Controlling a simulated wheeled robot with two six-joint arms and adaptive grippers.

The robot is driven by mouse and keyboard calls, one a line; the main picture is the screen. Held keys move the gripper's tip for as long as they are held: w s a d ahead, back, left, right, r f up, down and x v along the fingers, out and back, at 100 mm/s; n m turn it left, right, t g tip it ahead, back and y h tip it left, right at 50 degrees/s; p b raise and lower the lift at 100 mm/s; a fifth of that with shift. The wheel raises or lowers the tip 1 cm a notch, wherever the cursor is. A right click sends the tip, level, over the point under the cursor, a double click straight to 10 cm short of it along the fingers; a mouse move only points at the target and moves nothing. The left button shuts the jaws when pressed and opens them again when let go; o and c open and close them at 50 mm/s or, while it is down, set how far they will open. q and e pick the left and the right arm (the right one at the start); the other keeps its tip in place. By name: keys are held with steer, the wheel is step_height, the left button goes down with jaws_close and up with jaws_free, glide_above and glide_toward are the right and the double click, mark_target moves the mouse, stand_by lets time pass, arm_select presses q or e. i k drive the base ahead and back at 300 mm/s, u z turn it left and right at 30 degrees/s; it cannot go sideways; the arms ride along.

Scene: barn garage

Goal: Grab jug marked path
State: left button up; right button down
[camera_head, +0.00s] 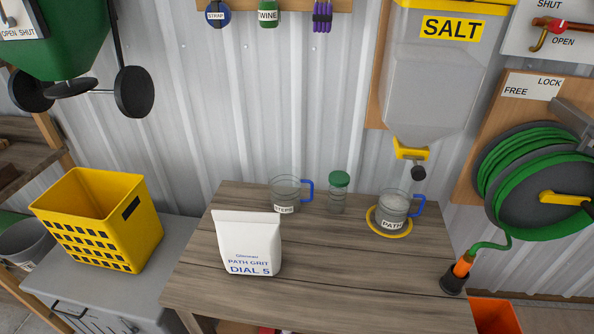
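The jug marked PATH (393,208) stands upright at the right of the wooden table (330,285). It is clear, with a blue handle on its right side and greyish contents. It stands on a yellow round ring (376,228) below the spout of the salt dispenser (425,90). A second clear jug (284,192), with a label that seems to read STEPS and a blue handle, stands at the back of the table, left of centre. Neither of my grippers shows in the head view.
A white PATH GRIT bag (248,243) stands front left on the table. A green-lidded jar (338,193) stands between the jugs. A yellow crate (98,219) is on a grey cabinet at left. A green hose reel (535,175) hangs at right. The table's front middle is clear.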

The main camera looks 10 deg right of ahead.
mark_target(400, 206)
steer(key=z, duration=0.9)
